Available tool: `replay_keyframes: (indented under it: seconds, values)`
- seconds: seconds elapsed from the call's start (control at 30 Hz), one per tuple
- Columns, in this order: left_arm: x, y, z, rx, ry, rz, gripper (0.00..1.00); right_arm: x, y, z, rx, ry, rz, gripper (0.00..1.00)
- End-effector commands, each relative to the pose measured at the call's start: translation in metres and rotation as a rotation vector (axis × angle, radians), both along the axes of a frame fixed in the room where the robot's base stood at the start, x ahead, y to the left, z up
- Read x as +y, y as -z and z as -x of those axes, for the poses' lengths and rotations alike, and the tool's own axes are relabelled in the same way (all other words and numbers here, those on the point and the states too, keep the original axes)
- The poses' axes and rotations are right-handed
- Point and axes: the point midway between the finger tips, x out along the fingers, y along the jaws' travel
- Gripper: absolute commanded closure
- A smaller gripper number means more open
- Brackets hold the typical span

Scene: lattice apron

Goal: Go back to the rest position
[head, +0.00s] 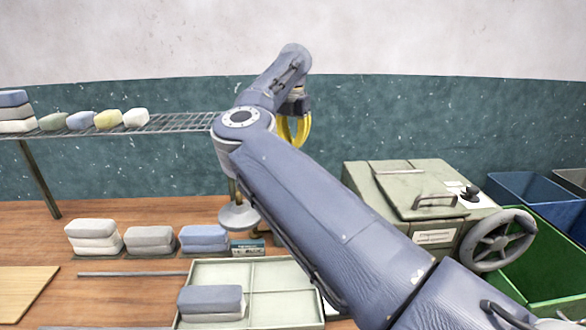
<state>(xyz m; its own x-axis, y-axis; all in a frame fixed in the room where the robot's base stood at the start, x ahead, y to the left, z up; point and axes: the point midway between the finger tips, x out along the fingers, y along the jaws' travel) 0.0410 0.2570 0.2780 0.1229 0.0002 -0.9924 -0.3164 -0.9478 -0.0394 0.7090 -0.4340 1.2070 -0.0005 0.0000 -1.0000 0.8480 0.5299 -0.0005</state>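My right arm reaches in from the lower right and crosses the middle of the head view. Its gripper (295,132) with yellow fingers hangs behind the arm's elbow, in front of the green wall band near the right end of the wire shelf. The arm partly hides the fingers, and I cannot tell whether they are apart or closed. No held object shows at them. My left gripper is not in view.
A wire rack shelf (180,124) holds several soap-like blocks. Stacked blocks (93,236) stand on the wooden table below. A pale divided tray (262,272) holds a grey-blue block (211,301). A green-grey machine (390,190) with a handwheel (497,240) and bins (550,250) stand right.

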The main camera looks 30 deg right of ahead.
Motion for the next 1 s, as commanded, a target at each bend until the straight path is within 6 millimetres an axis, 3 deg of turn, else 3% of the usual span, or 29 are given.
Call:
replay_keyframes:
  seconds: [0.37, 0.53, 0.67, 0.83, 1.0]
  values:
    - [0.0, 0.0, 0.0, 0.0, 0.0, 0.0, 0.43, 0.0, -0.012, 0.0, 0.0, 0.002, 0.0, 1.0]
    - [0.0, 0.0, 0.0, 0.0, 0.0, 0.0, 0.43, -0.024, -0.009, 0.011, 0.033, 0.025, 0.047, 1.0]
    - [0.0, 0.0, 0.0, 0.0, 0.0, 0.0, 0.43, -0.077, -0.005, 0.038, 0.118, 0.077, 0.161, 1.0]
    - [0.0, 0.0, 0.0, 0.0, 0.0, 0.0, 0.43, -0.173, -0.011, 0.095, 0.289, 0.155, 0.375, 1.0]
    - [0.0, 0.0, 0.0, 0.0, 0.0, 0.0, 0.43, -0.262, -0.034, 0.161, 0.485, 0.209, 0.598, 1.0]
